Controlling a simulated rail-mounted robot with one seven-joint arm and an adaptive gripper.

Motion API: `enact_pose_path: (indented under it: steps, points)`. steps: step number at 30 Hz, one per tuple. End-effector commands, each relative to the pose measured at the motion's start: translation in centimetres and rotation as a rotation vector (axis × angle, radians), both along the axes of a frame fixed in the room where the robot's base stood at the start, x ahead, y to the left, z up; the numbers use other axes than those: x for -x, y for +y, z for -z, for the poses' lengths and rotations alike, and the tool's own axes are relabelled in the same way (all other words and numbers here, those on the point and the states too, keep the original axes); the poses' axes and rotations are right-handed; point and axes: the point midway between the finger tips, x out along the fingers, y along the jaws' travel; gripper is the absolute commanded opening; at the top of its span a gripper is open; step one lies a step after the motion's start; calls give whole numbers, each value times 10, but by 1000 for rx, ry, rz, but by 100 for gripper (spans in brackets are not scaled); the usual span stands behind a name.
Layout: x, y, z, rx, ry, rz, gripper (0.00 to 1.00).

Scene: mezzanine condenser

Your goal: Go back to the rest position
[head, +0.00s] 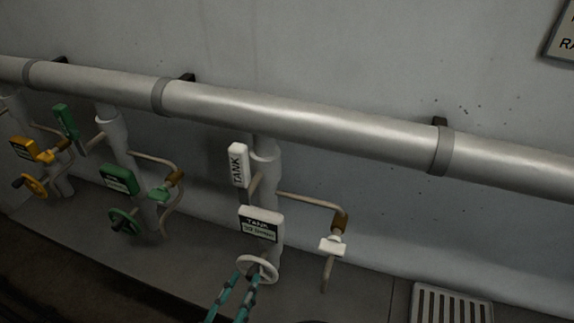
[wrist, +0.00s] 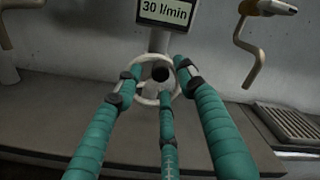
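My gripper (head: 239,285) has teal segmented fingers with dark joints. It reaches up from the bottom edge in the head view. In the wrist view my gripper (wrist: 159,70) shows spread fingers, with tips at both sides of a white handwheel (wrist: 143,101) and a third finger below its black hub. The fingers look open; I cannot tell whether the tips touch the rim. The handwheel (head: 270,277) sits under a white box labelled TANK (head: 261,225) in the head view. The box's display (wrist: 166,10) reads "30 l/min" in the wrist view.
A white TANK tag (head: 238,165) and a thin side pipe with a white handle (head: 332,246) flank the valve. Green (head: 124,221) and yellow (head: 34,187) handwheels stand left. A large grey pipe (head: 300,120) crosses the wall. A floor grate (head: 452,304) lies right.

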Motion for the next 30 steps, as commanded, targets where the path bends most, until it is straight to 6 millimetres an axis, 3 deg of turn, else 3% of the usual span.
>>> enact_pose_path:
  steps: [4,15,30]
  points:
    - [-31,-13,0,1,0,6,39]
    - [-23,-20,3,-249,-88,0,39]
    - [-23,-21,3,-277,-99,0,39]
